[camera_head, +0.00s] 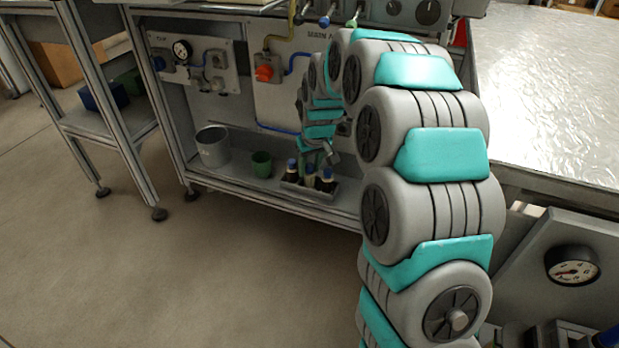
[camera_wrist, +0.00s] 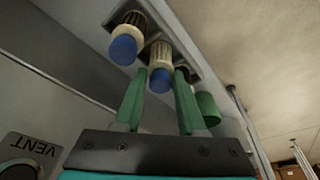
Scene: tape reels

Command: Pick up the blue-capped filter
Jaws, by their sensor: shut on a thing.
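Several blue-capped filters with pale collars and dark bodies stand in a grey tray (camera_head: 291,187) on the lower shelf. In the wrist view, one blue-capped filter (camera_wrist: 161,78) sits between the green fingers of my gripper (camera_wrist: 160,80), which is shut on it near the cap. Another blue-capped filter (camera_wrist: 125,45) stands to its left, clear of the fingers. Part of a third shows behind the right finger. In the head view, my gripper (camera_head: 322,157) is small and just above the tray, and the contact there is too small to make out.
A green cup (camera_head: 262,164) and a grey bucket (camera_head: 212,147) stand left of the tray. The shelf overhead limits height. Open floor lies in front.

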